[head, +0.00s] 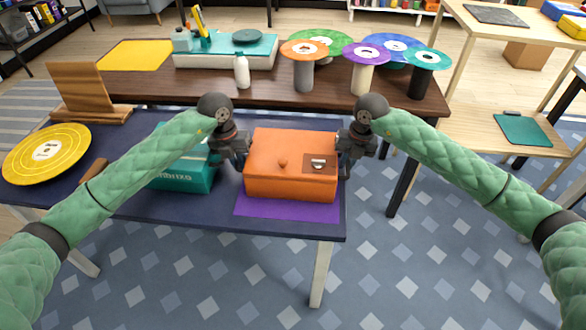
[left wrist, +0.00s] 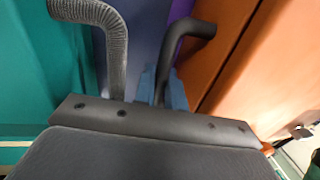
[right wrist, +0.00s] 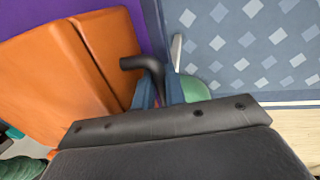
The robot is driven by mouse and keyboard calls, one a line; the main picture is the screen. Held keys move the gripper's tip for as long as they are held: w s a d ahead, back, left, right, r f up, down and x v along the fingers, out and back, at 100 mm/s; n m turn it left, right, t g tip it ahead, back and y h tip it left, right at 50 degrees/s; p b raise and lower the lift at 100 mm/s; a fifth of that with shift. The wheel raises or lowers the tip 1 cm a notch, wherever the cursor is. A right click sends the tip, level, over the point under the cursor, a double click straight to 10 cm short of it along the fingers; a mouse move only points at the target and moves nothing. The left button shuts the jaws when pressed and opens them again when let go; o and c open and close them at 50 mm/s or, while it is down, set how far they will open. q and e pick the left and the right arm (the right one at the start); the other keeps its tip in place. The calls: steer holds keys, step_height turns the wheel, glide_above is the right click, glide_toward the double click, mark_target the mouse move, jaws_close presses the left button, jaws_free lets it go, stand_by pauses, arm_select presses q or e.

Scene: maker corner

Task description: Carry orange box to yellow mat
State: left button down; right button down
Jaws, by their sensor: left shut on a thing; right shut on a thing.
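The orange box (head: 290,163) has its lid closed, with a round knob and a latch plate showing. It is level over the purple mat (head: 288,206) at the front of the navy table; I cannot tell whether it touches the mat. My left gripper (head: 237,148) is shut on its left side, where a black bent handle (left wrist: 185,40) sits between the blue finger pads. My right gripper (head: 347,150) is shut on its right side, at a similar black handle (right wrist: 145,66). The yellow mat (head: 136,55) lies bare at the back left of the brown table.
A teal box (head: 182,177) stands close left of the orange box, partly behind my left arm. A yellow disc (head: 46,154) and a wooden stand (head: 84,93) are further left. A turntable (head: 226,55), a white bottle (head: 242,72) and several disc-topped stands occupy the brown table (head: 190,92).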

arm_select(q)
steer(key=shift+r, duration=0.25)
arm_select(e)
steer(key=shift+r, duration=0.2)
